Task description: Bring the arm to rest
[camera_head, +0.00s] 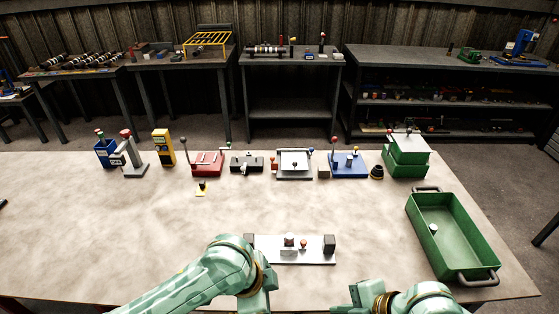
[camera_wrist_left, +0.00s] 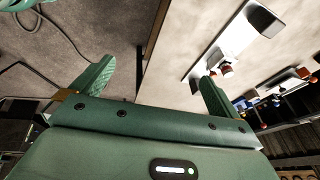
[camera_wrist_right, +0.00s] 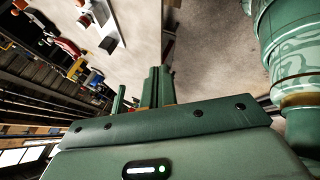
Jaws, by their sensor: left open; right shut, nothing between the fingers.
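My left arm (camera_head: 215,275) reaches in over the front of the table in the head view, its wrist just left of a pale fixture plate. Its fingers are hidden there. In the left wrist view my left gripper (camera_wrist_left: 153,86) is open, with nothing between its spread fingers. My right arm (camera_head: 400,300) shows at the bottom edge of the head view, right of the plate, its fingers out of sight. In the right wrist view my right gripper (camera_wrist_right: 158,86) is shut and empty.
The fixture plate (camera_head: 265,256) carries dark end blocks and small parts. A green bin (camera_head: 480,235) holding a small pale part stands at right. Several devices line the back, including a red one (camera_head: 207,163) and a blue one (camera_head: 347,165). The table's left middle is clear.

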